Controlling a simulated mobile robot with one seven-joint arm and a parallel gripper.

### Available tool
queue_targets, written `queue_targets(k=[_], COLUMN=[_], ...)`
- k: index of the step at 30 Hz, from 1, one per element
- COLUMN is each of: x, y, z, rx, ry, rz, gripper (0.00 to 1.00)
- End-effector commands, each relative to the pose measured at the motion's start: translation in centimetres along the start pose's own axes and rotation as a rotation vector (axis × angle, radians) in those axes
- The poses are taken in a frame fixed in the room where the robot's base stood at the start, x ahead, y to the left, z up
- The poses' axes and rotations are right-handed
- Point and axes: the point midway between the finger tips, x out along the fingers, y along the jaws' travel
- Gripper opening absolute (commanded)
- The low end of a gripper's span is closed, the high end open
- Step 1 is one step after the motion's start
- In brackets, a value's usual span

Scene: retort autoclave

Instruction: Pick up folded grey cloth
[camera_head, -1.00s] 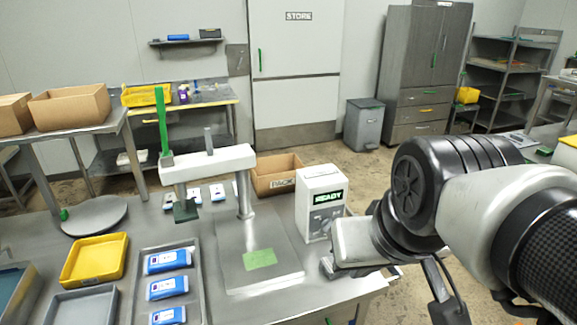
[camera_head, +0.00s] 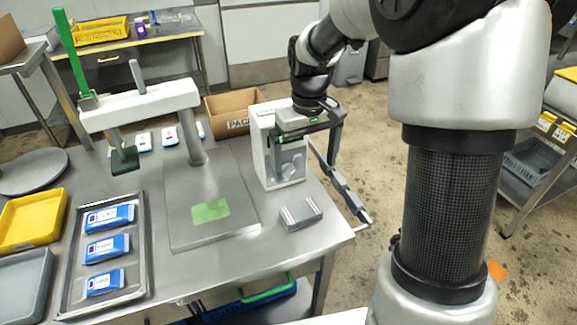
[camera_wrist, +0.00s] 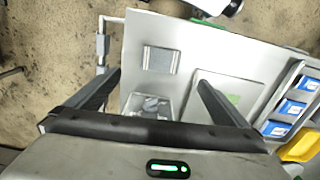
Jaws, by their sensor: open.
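The folded grey cloth (camera_head: 301,214) lies on the steel table near its right front corner, beside the scale-like plate. In the wrist view the cloth (camera_wrist: 161,59) shows as a small grey rectangle with a lighter border, beyond the space between my fingertips. My gripper (camera_head: 306,135) is above and behind the cloth in the head view, in front of the white control box. In the wrist view my gripper (camera_wrist: 157,88) has its two fingers spread wide, with nothing between them. It is apart from the cloth.
The white control box (camera_head: 283,171) stands just behind the cloth. The flat plate with a green patch (camera_head: 180,230) is to its left. A tray of blue packs (camera_head: 72,285) and a yellow bin (camera_head: 12,249) are further left.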

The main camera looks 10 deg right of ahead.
Motion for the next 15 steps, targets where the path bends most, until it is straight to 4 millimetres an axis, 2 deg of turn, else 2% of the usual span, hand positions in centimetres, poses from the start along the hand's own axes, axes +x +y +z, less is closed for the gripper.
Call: queue_targets(k=[5, 15], x=[2.5, 9.8], y=[0.0, -0.1], z=[-0.1, 0.0], rx=[-0.003, -0.002], ry=[-0.008, -0.009], rz=[-0.004, -0.004], gripper=[1.0, 1.0])
